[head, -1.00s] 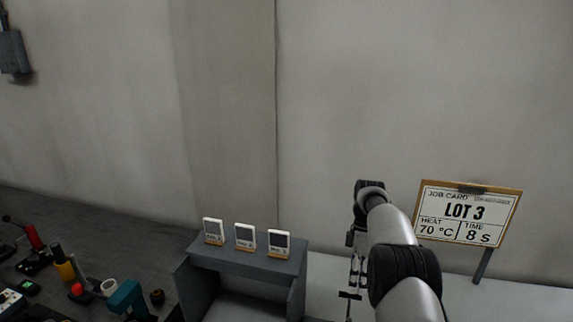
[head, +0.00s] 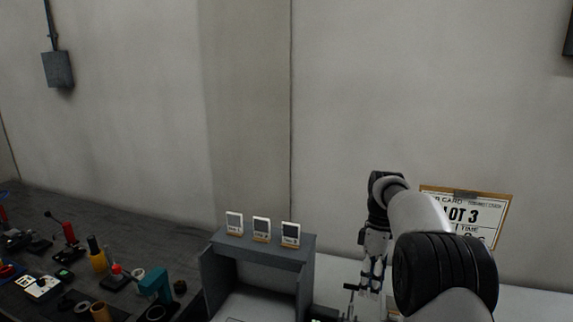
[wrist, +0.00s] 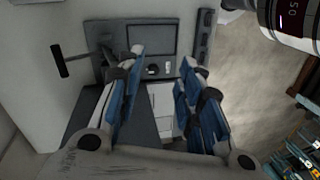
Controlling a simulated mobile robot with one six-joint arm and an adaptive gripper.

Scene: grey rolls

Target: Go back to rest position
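My gripper (wrist: 158,78) shows in the wrist view with its two blue-padded fingers apart and nothing held between them. In the head view, my gripper (head: 367,278) hangs downward at the end of my arm, right of the grey shelf unit, partly cut off below. In the wrist view, a dark grey device (wrist: 152,38) with a rectangular panel lies beyond the fingertips, and a black-handled lever (wrist: 60,61) sticks out to its left. I cannot tell how far the fingers are from it.
A grey shelf unit (head: 263,246) carries three small white-framed displays. A job card (head: 490,213) reading LOT 3 stands at right, partly hidden by my arm. The dark bench (head: 110,217) at left holds several tools, including a teal tool (head: 155,284). A wall box (head: 57,69) hangs upper left.

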